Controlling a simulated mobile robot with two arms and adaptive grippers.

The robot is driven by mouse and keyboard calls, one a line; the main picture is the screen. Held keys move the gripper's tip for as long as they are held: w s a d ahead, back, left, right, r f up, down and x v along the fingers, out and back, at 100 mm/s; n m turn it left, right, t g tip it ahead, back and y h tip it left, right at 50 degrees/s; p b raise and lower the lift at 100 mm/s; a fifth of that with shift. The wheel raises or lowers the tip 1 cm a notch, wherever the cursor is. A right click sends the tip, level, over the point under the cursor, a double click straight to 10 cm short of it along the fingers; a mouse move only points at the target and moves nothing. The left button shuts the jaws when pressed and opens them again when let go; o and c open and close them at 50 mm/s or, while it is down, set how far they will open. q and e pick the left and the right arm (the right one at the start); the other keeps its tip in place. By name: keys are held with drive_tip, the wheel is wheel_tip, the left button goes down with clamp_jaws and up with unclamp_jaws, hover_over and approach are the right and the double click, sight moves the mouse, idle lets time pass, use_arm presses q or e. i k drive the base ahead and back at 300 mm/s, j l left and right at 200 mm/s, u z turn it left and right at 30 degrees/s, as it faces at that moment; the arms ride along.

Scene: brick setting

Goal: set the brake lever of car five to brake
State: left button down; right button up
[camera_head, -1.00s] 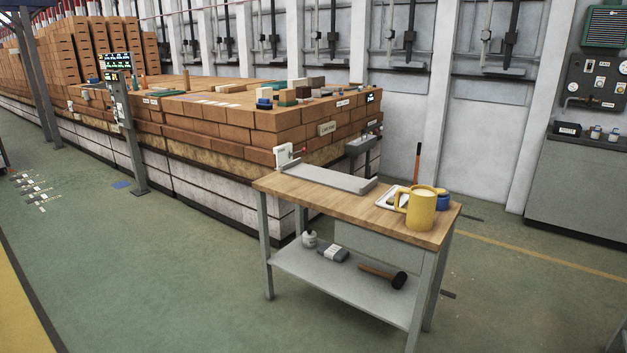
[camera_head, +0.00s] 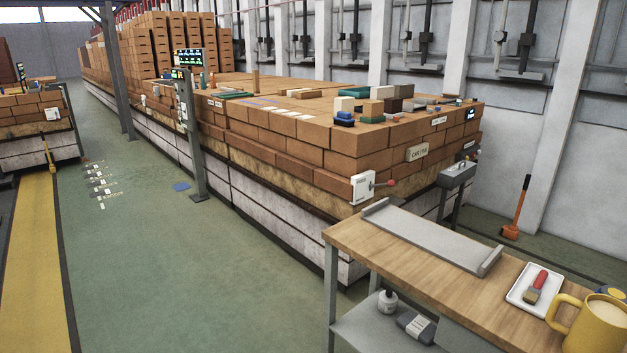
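Any marking on the box is too small to read. Neither of my grippers is in view, and nothing touches the lever.
A wooden-topped table (camera_head: 405,262) stands close in front of the corner, bearing a grey tray (camera_head: 430,240), a white dish (camera_head: 521,300) and a yellow mug (camera_head: 598,325). A post with screens (camera_head: 193,140) stands beside the car.

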sight(390, 183)
drive_tip(key=i+j+z, duration=0.2)
drive_tip(key=i+z, duration=0.2)
drive_tip(key=i, duration=0.15)
drive_tip(key=i+j+z, duration=0.3)
drive_tip(key=i+z, duration=0.15)
drive_tip(key=i+j+z, duration=0.55)
drive_tip(key=z, duration=0.15)
drive_tip(key=i+j+z, duration=0.2)
drive_tip(key=j+z, duration=0.2)
drive_tip(key=i+j+z, duration=0.15)
drive_tip(key=j+z, duration=0.2)
drive_tip(key=j, duration=0.2)
